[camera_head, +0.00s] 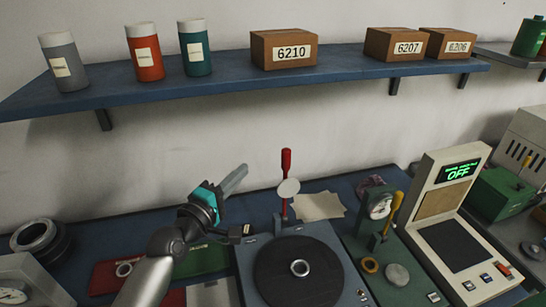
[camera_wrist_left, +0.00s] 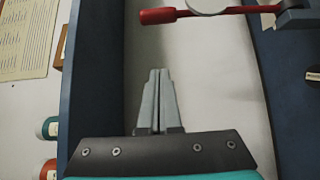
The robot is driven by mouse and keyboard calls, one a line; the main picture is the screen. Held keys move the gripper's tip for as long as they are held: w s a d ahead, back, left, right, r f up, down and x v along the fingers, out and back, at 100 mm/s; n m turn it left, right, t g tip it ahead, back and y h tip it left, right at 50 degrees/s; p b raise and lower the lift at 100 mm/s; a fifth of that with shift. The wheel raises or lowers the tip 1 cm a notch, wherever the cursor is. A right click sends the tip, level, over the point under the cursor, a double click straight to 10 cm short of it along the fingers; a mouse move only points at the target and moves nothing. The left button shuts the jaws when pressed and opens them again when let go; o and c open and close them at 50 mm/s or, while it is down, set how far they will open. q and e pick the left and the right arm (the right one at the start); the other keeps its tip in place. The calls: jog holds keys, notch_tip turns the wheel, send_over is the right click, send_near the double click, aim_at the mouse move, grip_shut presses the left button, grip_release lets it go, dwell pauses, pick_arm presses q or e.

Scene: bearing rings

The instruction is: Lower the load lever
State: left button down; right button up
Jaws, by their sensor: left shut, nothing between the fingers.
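The load lever (camera_head: 286,161) stands upright behind the round black plate (camera_head: 283,273), its red handle on top and a white disc (camera_head: 288,189) partway down its stem. My right gripper is not in view.
A blue shelf (camera_head: 230,88) with canisters and boxes runs above the bench. Red and green mats (camera_head: 202,259) lie near my left arm.

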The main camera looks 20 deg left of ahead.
pick_arm(q)
jog(key=w+d+p, duration=0.1)
jog(key=w+d, duration=0.4)
jog(key=w, duration=0.3)
jog(key=shift+d+p, duration=0.15)
jog(key=shift+p, duration=0.2)
dwell(0.3)
jog(key=shift+s+f, duration=0.1)
jog(key=shift+s, duration=0.1)
